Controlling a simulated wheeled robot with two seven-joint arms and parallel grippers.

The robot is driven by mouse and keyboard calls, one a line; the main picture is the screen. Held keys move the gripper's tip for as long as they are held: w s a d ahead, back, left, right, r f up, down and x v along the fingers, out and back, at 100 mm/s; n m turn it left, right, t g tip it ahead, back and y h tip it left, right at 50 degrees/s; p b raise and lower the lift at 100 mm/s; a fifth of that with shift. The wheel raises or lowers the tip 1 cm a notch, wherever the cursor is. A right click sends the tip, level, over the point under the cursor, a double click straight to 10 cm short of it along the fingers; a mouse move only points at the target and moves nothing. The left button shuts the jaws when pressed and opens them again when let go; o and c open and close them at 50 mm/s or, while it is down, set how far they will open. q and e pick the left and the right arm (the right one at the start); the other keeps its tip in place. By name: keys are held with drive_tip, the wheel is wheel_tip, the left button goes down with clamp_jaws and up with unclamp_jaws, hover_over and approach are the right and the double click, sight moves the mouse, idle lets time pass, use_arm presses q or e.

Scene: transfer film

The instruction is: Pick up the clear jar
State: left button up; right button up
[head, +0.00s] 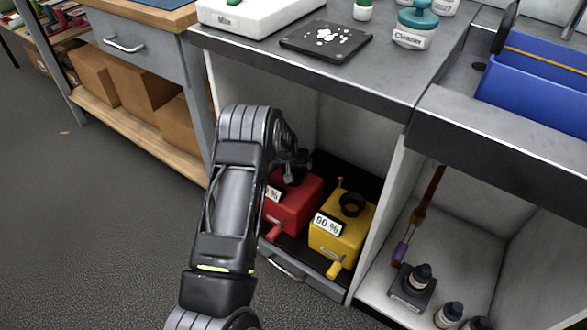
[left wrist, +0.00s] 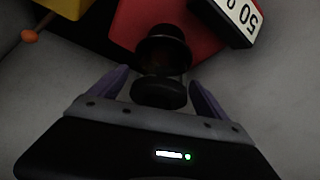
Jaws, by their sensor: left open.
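My left gripper (left wrist: 158,82) is open in the left wrist view, with one finger on each side of a dark, round-topped object (left wrist: 158,94). Behind that object is a black collar (left wrist: 165,48) on a red box (left wrist: 195,38); whether the object is the clear jar or touches the box, I cannot tell. In the head view, my left arm reaches into the lower cabinet, with its gripper (head: 291,168) over the red box (head: 297,205), partly hidden. No clearly see-through jar shows in the cabinet. My right gripper is not in view.
A yellow box (head: 340,240) marked 90 % stands right of the red one on a dark pull-out shelf (head: 290,270). The counter (head: 380,75) overhangs and holds a jar labelled Cleaner (head: 412,35).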

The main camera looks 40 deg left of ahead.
use_arm(q)
drive_tip(key=shift+c, duration=0.5)
clamp_jaws()
idle(0.5)
